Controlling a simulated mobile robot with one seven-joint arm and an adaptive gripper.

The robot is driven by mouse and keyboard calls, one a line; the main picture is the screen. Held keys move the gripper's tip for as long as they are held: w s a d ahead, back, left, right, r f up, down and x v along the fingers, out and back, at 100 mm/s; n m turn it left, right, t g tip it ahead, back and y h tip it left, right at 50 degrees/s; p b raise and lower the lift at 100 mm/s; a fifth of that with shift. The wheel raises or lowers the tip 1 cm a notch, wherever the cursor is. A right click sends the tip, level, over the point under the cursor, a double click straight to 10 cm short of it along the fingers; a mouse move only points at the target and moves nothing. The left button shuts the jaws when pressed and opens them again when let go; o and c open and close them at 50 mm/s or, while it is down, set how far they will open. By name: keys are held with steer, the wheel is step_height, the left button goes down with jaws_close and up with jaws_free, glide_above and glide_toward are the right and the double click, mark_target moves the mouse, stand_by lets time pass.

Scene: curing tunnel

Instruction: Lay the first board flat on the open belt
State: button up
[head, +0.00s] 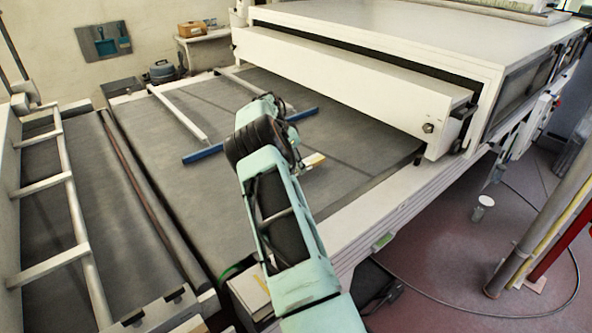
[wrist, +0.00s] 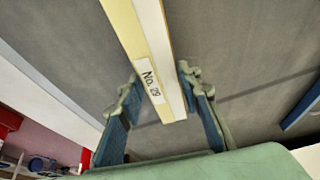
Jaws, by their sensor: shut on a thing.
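In the wrist view a narrow cream and white board (wrist: 150,40) with a label reading "No. 29" runs up from between the fingers of my gripper (wrist: 160,82). My gripper is shut on it. In the head view a small pale end of the board (head: 314,161) shows beside my arm, above the open belt (head: 190,185). My arm hides the rest of the board and most of the gripper. The grey belt fills the background of the wrist view. I cannot tell whether the board touches the belt.
A blue bar (head: 205,153) crosses the belt, with pale rails behind it. The white tunnel housing (head: 350,75) stands at the belt's far right. A second grey surface with a ladder-like rail (head: 75,205) lies at left. The belt's near left part is clear.

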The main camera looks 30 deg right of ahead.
steer(key=shift+f, duration=1.4)
steer(key=shift+f, duration=0.15)
steer(key=o, duration=1.2)
steer(key=shift+c, duration=0.2)
steer(key=shift+r, duration=0.25)
steer(key=b+v, duration=0.1)
steer(key=v, duration=1.1)
steer(key=shift+b, duration=0.3)
